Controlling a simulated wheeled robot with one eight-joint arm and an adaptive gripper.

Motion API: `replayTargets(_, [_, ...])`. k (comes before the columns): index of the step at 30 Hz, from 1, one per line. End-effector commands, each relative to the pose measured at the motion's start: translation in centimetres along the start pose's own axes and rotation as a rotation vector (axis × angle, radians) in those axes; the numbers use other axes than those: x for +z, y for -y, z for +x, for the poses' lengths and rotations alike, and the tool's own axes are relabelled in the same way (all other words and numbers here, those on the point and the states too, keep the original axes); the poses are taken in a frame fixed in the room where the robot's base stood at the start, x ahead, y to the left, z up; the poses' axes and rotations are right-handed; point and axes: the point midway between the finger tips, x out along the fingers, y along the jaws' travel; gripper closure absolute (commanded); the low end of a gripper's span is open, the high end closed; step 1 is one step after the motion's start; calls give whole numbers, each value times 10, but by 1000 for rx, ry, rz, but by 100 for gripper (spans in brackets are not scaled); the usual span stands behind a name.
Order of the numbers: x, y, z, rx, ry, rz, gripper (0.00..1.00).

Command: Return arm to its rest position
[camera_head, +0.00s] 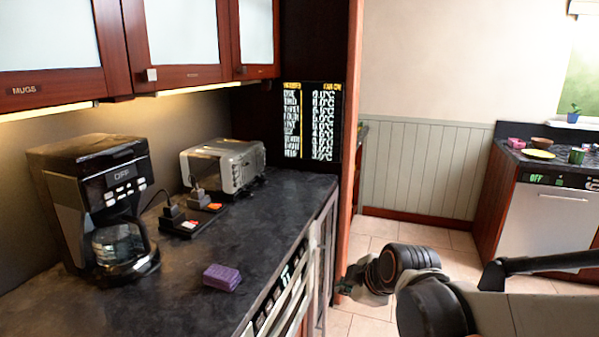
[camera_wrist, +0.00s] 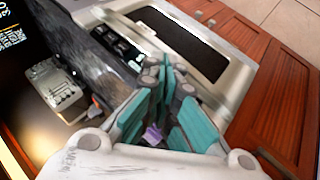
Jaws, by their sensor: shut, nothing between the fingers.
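My arm reaches in from the lower right of the head view, bent beside the counter. My gripper (camera_head: 348,284) is over the floor just right of the counter's front, partly hidden behind my wrist. In the wrist view the teal fingers of my gripper (camera_wrist: 160,68) come together at their tips, with nothing held. The built-in appliance (camera_head: 290,302) in the counter front has a bar handle. It also shows in the wrist view (camera_wrist: 211,88), beyond the fingers.
The dark counter (camera_head: 190,260) bears a coffee maker (camera_head: 100,205), a toaster (camera_head: 222,166) and a purple sponge (camera_head: 222,277). A wooden panel (camera_head: 350,130) stands at the counter's far end. Tiled floor (camera_head: 437,238) lies open towards a dishwasher (camera_head: 547,217) on the right.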

Motion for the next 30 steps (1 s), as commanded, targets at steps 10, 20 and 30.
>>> replayTargets(10, [39, 38, -91, 25, 103, 566, 100])
replayTargets(20, [76, 89, -150, 98, 185, 1075, 100])
replayTargets(30, [91, 110, -167, 139, 211, 1274, 100])
